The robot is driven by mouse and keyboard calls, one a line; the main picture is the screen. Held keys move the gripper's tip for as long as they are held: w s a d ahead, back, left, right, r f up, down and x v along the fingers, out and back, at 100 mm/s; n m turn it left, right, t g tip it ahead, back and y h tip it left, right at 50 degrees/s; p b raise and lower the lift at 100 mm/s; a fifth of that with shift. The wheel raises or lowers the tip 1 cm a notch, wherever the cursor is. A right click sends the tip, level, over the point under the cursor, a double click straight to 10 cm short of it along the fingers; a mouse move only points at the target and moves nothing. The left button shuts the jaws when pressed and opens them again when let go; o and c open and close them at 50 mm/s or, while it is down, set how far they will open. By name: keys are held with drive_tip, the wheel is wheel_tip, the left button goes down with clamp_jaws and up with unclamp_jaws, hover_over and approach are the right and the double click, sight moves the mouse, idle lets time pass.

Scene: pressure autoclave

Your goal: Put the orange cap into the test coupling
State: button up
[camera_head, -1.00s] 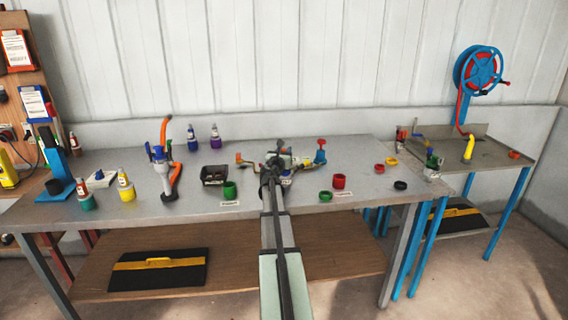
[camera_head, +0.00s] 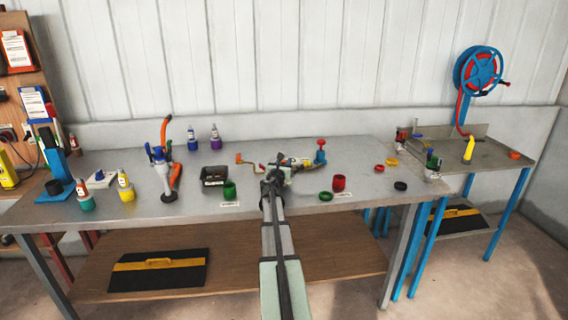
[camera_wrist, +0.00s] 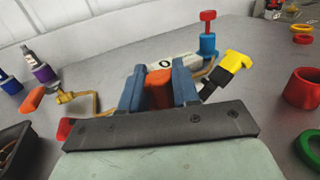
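An orange cap (camera_wrist: 158,88) sits between the two blue fingers of my gripper (camera_wrist: 158,84) in the wrist view, with both fingers against its sides. In the head view my gripper (camera_head: 272,182) is over the middle of the bench and hides the cap. Just beyond it is a pipe fitting assembly, with a brass part and orange handle (camera_wrist: 60,96) at left, a blue valve with red top (camera_wrist: 207,38), and a yellow-ended black part (camera_wrist: 232,68) at right. I cannot tell which part is the test coupling; my fingers hide part of the assembly.
A black bin (camera_head: 214,175) and green cup (camera_head: 230,190) stand left of my gripper. A red cup (camera_head: 338,183) and green ring (camera_head: 326,196) lie right. An orange ring (camera_head: 514,155) lies on the side table.

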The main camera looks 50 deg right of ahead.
drive_tip(key=o, duration=0.5)
drive_tip(key=shift+c, duration=0.2)
drive_tip(key=shift+r, duration=0.1)
drive_tip(key=shift+r, duration=0.15)
drive_tip(key=v, duration=1.2)
